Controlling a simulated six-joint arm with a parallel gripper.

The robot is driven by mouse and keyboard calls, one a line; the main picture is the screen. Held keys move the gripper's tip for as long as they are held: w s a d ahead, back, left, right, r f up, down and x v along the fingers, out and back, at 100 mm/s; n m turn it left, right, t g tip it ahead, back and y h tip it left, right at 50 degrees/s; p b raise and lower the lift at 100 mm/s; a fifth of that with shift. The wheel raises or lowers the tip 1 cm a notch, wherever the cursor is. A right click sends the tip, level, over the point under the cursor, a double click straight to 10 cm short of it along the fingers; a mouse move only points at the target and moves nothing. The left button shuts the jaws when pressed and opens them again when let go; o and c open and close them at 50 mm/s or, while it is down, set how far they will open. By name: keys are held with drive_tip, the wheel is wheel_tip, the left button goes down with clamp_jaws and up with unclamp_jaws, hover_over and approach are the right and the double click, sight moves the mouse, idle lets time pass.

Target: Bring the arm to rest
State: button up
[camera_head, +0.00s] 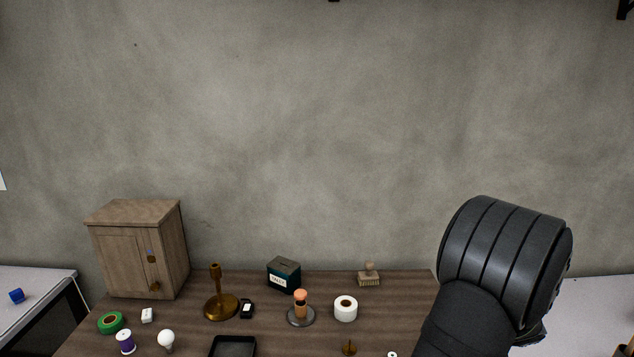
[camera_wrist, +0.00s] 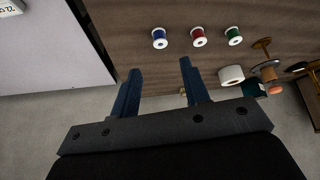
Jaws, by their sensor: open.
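My gripper (camera_wrist: 158,82) shows in the wrist view with its two dark blue fingers spread apart and nothing between them. It is open above the edge of the brown wooden table (camera_wrist: 120,22). In the head view a thick dark grey part of my arm rises at the lower right, over the right end of the table (camera_head: 400,300). The gripper itself does not show in the head view. No cloth shows in either view.
Spools with blue (camera_wrist: 159,38), red (camera_wrist: 198,37) and green (camera_wrist: 234,36) thread stand near the fingers. A wooden cabinet (camera_head: 140,250), a brass candlestick (camera_head: 220,305), a teal box (camera_head: 284,275), a white roll (camera_head: 346,309) and a black tray (camera_head: 232,346) stand on the table.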

drive_tip(key=x, duration=0.9)
drive_tip(key=shift+w+r, duration=0.15)
drive_tip(key=shift+r, duration=0.05)
wheel_tip(320, 180, up, 3)
drive_tip(key=shift+r, duration=0.25)
drive_tip(key=s+d+r, duration=0.5)
drive_tip(key=s+r, duration=0.2)
drive_tip(key=s, duration=0.3)
drive_tip(key=d+f+m+g+h, duration=0.1)
drive_tip(key=d+f+m+h, duration=0.1)
drive_tip(key=d+m, duration=0.4)
drive_tip(key=w+d+f+m+h, duration=0.1)
drive_tip(key=d+f+m+h, duration=0.2)
drive_tip(key=d, duration=1.1)
drive_tip(key=w+d+f+m+g+h, duration=0.1)
drive_tip(key=d+f+m+h, duration=0.1)
drive_tip(key=d+m, duration=0.6)
drive_tip(key=shift+w+d+f+m+g, duration=0.3)
drive_tip(key=shift+d+f+m, duration=0.1)
drive_tip(key=shift+d, duration=1)
